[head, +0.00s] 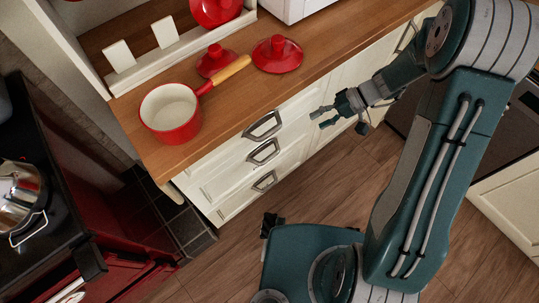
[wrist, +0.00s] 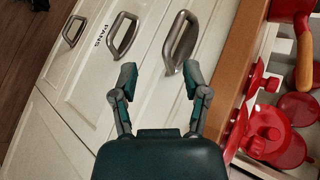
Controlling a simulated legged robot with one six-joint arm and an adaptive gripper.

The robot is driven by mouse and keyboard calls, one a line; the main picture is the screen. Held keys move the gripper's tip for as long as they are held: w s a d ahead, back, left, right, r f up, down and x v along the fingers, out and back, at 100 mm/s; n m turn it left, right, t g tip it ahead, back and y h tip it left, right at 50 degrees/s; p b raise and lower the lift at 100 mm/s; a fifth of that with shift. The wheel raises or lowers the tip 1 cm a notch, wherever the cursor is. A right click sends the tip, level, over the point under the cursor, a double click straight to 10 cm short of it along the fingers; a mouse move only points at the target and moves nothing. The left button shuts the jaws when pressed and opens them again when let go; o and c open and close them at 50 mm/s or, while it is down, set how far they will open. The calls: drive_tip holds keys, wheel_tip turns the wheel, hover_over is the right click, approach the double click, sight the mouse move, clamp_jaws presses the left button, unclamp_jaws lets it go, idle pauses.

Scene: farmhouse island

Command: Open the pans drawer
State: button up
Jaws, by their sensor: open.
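A stack of three white drawers with dark metal pull handles is in the island front, all closed. In the wrist view the black word PANS (wrist: 100,33) is beside the middle handle (wrist: 122,36), between it and the bottom handle (wrist: 73,31). The top handle (wrist: 181,42) is nearest the counter. In the head view the middle handle (head: 263,152) is below the top handle (head: 262,126). My gripper (wrist: 160,77) is open and empty, facing the drawer fronts, apart from the handles. In the head view my gripper (head: 322,118) is to the right of the handles.
A red pot (head: 172,132) with a wooden handle and red lids (head: 277,53) stand on the wooden counter (head: 238,90) above the drawers. A dark stove with a steel pot (head: 20,195) is at the left. The wooden floor (head: 310,195) before the drawers looks clear.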

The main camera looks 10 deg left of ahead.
wheel_tip(320, 180, down, 12)
drive_tip(key=w+a+m+y, duration=0.1)
drive_tip(key=y, duration=0.3)
drive_tip(key=m+t+y, duration=0.2)
drive_tip(key=t, duration=0.1)
approach(270, 157)
drive_tip(key=a+f, duration=0.1)
drive_tip(key=a, duration=0.2)
drive_tip(key=a+f, duration=0.1)
drive_tip(key=a, duration=0.6)
drive_tip(key=shift+s+f, duration=0.1)
drive_tip(key=shift+f, duration=0.3)
drive_tip(key=shift+d, duration=0.1)
clamp_jaws()
